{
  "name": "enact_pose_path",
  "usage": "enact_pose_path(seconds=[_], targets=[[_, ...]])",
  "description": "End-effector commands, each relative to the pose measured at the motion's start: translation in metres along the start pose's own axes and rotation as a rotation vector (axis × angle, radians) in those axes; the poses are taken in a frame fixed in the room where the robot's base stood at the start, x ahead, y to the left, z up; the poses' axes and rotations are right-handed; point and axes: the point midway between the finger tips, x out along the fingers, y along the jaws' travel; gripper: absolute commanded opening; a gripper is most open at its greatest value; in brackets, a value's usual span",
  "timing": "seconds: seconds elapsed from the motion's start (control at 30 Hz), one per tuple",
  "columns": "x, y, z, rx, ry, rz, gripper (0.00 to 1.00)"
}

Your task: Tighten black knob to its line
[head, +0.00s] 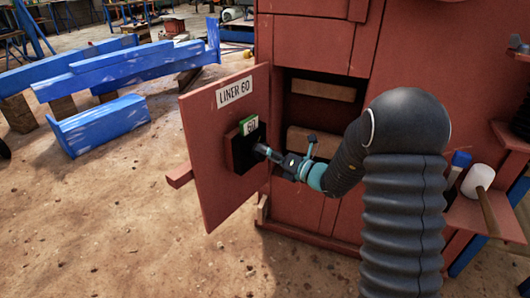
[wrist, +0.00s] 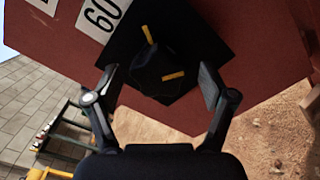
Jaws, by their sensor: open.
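The black knob (wrist: 153,72) sits on a black square plate (wrist: 205,45) on the red door panel. One yellow mark (wrist: 174,76) lies on the knob's dark face, pointing right. Another yellow mark (wrist: 148,34) stands at the knob's upper edge; the two do not line up. The knob's outline is hard to make out against the plate. My gripper (wrist: 157,78) is open, with one finger on each side of the knob and visible gaps to it. In the head view my gripper (head: 262,150) is close to the black plate (head: 237,158), and the knob cannot be made out.
A white-headed mallet (head: 480,178) lies on a right shelf. Blue beams (head: 100,122) lie left.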

Motion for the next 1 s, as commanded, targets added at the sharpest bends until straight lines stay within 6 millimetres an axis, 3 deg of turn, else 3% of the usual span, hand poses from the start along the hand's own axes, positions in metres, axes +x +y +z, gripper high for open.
enact_pose_path(seconds=[0.3, 0.5, 0.7, 1.0], targets=[[-0.062, -0.001, 0.001, 0.0, -0.003, -0.003, 0.82], [-0.093, 0.0, 0.001, 0.0, -0.003, -0.002, 0.82], [-0.106, 0.0, 0.0, 0.0, -0.002, 0.0, 0.82], [-0.108, 0.0, 0.0, 0.0, -0.001, 0.001, 0.82]])
